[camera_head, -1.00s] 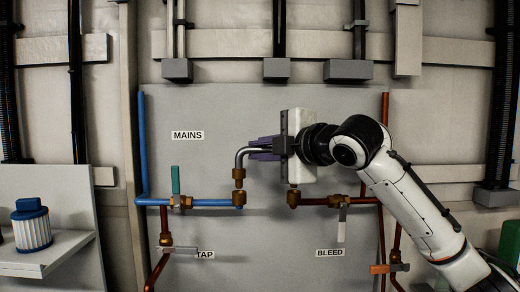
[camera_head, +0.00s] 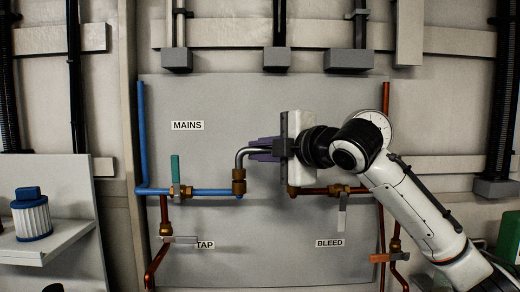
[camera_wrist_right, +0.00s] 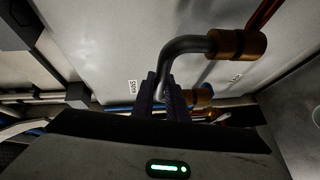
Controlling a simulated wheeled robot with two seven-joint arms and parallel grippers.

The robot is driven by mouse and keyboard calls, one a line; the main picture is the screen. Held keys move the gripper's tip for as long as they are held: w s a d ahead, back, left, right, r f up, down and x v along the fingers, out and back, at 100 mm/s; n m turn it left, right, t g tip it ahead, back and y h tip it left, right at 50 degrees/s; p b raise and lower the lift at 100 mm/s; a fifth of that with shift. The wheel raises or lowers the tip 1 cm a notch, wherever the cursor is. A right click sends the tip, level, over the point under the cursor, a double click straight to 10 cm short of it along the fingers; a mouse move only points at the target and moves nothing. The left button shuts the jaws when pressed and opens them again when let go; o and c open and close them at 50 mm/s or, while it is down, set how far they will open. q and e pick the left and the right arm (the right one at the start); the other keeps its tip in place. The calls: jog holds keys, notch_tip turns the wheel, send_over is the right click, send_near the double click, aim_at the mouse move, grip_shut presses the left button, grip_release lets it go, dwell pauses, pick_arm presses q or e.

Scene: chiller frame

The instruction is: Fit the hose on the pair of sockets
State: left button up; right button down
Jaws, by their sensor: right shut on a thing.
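The grey bent hose (camera_head: 243,154) is in my right gripper (camera_head: 264,150), whose purple fingers are shut on its upper run. Its left brass end (camera_head: 239,175) points down at the left socket (camera_head: 239,190) on the blue pipe, and the two appear to meet. I cannot tell whether it is fully seated. The right socket (camera_head: 292,190) on the copper pipe shows just below my gripper body, which hides the hose's right end in the head view. In the right wrist view the dark hose (camera_wrist_right: 184,47) bends to a brass end (camera_wrist_right: 237,43). My left gripper is not in view.
A green-handled valve (camera_head: 175,170) stands left of the sockets, and a grey-handled valve (camera_head: 342,199) stands right. TAP and BLEED valves sit lower. A blue-and-white filter (camera_head: 31,215) stands on a shelf (camera_head: 60,243) at left. The panel (camera_head: 260,245) below the sockets is clear.

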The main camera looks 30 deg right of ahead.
jog(key=shift+f, duration=0.25)
jog(key=c, duration=1.7)
grip_release()
jog(key=shift+o, duration=0.2)
jog(key=shift+s, duration=0.1)
jog(key=b+v, duration=0.1)
jog(key=v, duration=0.9)
jog(key=shift+b, duration=0.4)
